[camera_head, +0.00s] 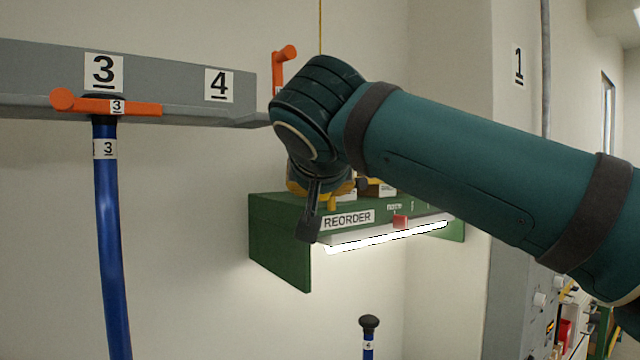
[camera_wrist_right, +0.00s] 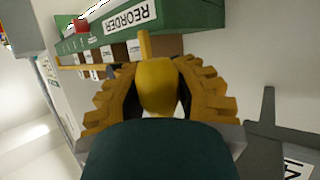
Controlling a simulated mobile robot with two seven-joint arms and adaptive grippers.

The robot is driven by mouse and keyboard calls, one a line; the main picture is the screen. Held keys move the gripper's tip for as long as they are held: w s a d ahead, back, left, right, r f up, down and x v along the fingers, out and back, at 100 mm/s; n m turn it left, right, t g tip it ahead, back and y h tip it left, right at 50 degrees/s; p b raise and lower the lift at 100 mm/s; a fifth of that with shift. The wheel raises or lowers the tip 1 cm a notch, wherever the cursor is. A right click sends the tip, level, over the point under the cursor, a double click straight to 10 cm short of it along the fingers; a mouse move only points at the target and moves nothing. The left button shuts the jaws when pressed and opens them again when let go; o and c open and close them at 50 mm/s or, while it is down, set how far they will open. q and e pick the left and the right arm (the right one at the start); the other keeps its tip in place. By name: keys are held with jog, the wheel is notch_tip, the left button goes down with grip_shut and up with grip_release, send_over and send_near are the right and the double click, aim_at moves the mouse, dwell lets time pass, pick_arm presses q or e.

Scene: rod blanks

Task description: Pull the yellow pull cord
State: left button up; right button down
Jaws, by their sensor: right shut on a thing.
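The yellow pull cord (camera_head: 320,25) hangs straight down from above and passes behind my right arm in the head view. Its yellow handle (camera_wrist_right: 158,85) sits between the fingers of my right gripper (camera_wrist_right: 158,92) in the right wrist view, with both ribbed yellow finger pads against it. A thin yellow piece sticks out beyond the handle towards the green shelf. In the head view my right gripper (camera_head: 321,190) points down in front of the shelf, and the wrist hides most of the grasp. My left gripper is not in view.
A green shelf (camera_head: 280,240) marked REORDER, with a lit strip under it and small boxes on it, is close by the gripper. The wall below the rail is bare.

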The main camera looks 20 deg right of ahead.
jog(key=c, duration=1.3)
grip_release()
jog(key=shift+s+a+f, duration=0.1)
jog(key=shift+f, duration=0.05)
jog(key=shift+c, duration=0.2)
jog(key=o, duration=0.5)
jog(key=shift+s, duration=0.1)
jog(key=shift+o, duration=0.3)
jog(key=shift+s, duration=0.2)
jog(key=shift+w, duration=0.15)
jog(key=v, duration=1.2)
